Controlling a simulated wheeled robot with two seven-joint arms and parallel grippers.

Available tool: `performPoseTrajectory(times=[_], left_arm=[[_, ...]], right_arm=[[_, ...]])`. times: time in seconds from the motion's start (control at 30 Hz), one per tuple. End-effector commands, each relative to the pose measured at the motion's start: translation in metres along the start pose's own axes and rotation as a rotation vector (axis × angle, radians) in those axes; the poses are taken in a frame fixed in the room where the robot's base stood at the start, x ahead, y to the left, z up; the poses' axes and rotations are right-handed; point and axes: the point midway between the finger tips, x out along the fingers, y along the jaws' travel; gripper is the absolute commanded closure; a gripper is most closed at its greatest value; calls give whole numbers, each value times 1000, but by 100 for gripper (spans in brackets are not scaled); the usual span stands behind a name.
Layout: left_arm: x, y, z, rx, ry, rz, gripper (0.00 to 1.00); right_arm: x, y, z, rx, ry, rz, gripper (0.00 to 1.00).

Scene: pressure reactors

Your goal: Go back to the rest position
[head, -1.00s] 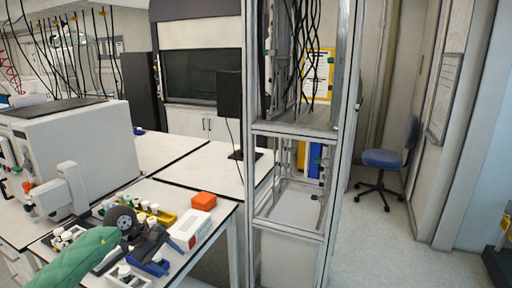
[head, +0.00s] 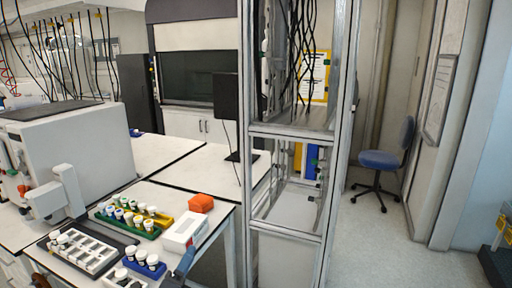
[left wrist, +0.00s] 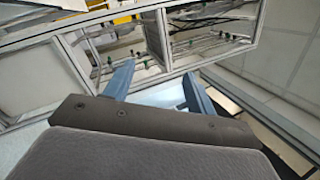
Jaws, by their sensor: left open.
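My left gripper (left wrist: 157,84) shows in the left wrist view with its two blue-grey fingers apart and nothing between them. My right gripper is in neither view.
Open floor (head: 400,240) lies farther right.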

Motion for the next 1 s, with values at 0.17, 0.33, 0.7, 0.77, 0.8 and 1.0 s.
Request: performPoseTrajectory(times=[0.17,0.33,0.7,0.77,0.8,1.0], left_arm=[[-48,43,8,-390,-226,252,44],[-111,85,-2,-735,-448,501,44],[-264,126,-69,-1287,-907,1025,44],[-281,126,-78,-1330,-955,1081,44],[-290,125,-84,-1355,-984,1114,44],[-330,118,-106,-1446,-1104,1256,44]], right_arm=[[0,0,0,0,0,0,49],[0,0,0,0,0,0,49],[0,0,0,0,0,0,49],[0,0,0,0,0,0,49],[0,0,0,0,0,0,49],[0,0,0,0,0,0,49]])
